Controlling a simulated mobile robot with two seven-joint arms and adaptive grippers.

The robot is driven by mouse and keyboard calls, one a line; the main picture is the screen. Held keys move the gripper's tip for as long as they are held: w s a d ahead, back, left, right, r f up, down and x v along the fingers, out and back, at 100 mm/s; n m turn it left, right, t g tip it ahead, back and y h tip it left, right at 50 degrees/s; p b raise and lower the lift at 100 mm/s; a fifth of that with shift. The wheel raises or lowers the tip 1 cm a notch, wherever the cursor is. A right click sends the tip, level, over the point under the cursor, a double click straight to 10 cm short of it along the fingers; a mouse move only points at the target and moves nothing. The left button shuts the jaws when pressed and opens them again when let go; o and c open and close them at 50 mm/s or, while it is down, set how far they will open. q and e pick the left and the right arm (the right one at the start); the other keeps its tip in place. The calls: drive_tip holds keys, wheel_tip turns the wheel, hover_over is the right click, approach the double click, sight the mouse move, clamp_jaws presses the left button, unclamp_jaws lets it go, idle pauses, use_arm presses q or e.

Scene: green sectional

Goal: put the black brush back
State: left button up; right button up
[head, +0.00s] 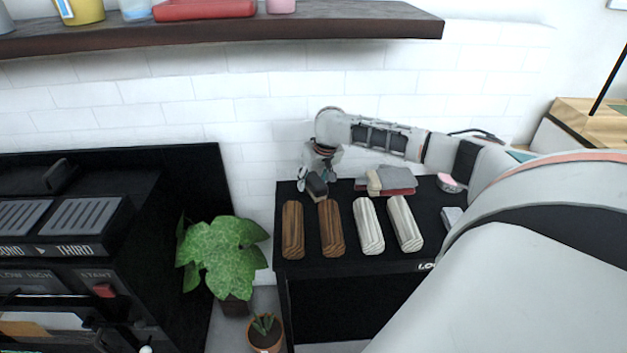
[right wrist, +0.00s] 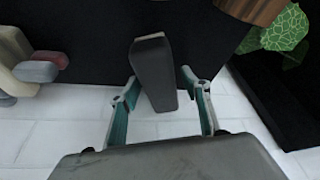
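The black brush (head: 317,186) is a dark block near the back left corner of the black table (head: 340,266), behind the brown wooden blocks. In the right wrist view the black brush (right wrist: 153,65) reaches in between the two fingertips. My right gripper (head: 318,165) is just above and behind the brush in the head view. In the right wrist view my right gripper (right wrist: 161,80) has its fingers spread, with a narrow gap visible on each side of the brush. Whether the brush touches the tabletop is hard to tell. My left gripper is out of view.
Two brown blocks (head: 331,229) and two pale blocks (head: 369,227) stand in a row on the table. Grey and red items (head: 398,181) and a pink object (head: 449,183) lie behind. A leafy plant (head: 222,256) is left of the table; a wooden shelf (head: 225,33) hangs above.

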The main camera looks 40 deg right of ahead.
sight(314, 177)
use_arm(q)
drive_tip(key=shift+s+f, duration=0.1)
use_arm(e)
drive_tip(key=shift+r, duration=0.3)
drive_tip(key=p+v, duration=0.2)
drive_tip(key=v, duration=0.2)
drive_tip(key=shift+r, duration=0.35)
drive_tip(key=p+v, duration=0.2)
drive_tip(key=v, duration=0.4)
drive_tip(key=shift+s+r, duration=0.15)
drive_tip(key=shift+r, duration=0.05)
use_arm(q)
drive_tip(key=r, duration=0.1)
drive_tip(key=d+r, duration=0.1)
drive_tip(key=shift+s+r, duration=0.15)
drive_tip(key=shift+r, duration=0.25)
use_arm(e)
drive_tip(key=shift+s+a+r, duration=0.1)
drive_tip(key=shift+s+r, duration=0.05)
drive_tip(key=shift+r, duration=0.05)
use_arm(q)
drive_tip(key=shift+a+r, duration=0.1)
use_arm(e)
drive_tip(key=shift+s+f, duration=0.1)
